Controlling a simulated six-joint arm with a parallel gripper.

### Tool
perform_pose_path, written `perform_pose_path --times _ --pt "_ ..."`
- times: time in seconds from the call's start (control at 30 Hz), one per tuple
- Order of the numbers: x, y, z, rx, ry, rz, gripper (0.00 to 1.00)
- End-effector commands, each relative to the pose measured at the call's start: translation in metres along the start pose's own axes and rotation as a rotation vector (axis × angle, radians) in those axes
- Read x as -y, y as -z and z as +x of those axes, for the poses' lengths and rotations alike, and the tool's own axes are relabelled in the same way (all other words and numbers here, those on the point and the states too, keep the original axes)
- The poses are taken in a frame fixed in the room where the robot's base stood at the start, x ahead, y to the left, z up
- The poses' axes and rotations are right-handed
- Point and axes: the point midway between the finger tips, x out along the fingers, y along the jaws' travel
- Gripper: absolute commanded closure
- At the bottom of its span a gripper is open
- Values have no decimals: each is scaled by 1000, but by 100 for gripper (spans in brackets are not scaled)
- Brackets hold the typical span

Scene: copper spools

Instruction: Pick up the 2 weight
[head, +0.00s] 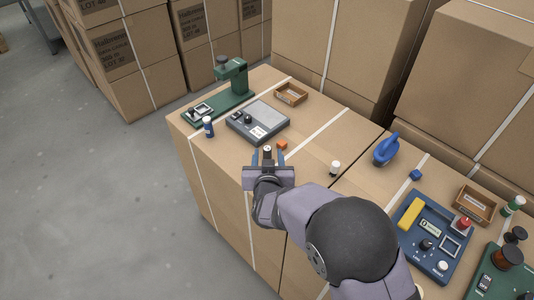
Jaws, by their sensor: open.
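My gripper (267,155) is open above the near left part of the box top, pointing away toward the grey scale. A small dark piece with a pale top (267,149) shows between its fingertips. It may be the 2 weight, but I cannot read a number on it. The gripper body hides its lower part, and I cannot tell whether the fingers touch it. An orange block (282,145) lies close beside the right fingertip.
A grey scale (258,122) lies just beyond my gripper, with a green press (232,78) behind it and a blue bottle (208,127) to its left. A white-topped bottle (335,168) stands to the right.

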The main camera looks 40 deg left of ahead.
Motion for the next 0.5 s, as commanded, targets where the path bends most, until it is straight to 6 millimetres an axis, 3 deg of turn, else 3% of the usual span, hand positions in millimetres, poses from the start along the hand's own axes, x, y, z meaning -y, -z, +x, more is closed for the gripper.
perform_pose_path --times 0.03,0.2,0.5 --pt "-1 -14 5 4 -2 -3 57" --pt "0 -35 14 1 -1 -1 57" --pt "0 -38 21 0 0 1 57"
